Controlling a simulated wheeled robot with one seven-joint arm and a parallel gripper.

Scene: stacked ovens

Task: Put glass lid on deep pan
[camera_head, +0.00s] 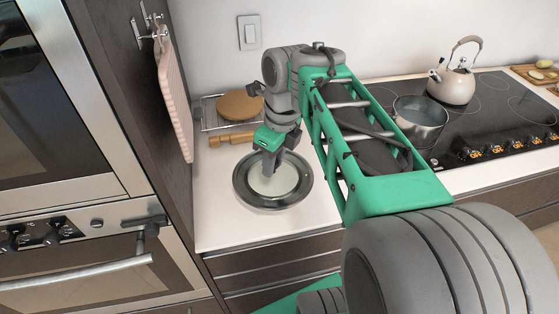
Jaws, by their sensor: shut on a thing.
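A round glass lid (297,195) with a dark metal rim is at the left part of the white counter. It looks level; I cannot tell whether it rests on the counter or hangs just above it. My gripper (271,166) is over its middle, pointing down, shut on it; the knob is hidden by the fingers. A deep metal pan (421,115) stands open on the black cooktop, to the right of my arm. Its left side is close behind my arm in the picture.
A cream kettle (452,86) stands on the cooktop (490,107) beyond the pan. A wooden rolling pin (233,139) and a round wooden board (240,105) on a rack lie behind the lid.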

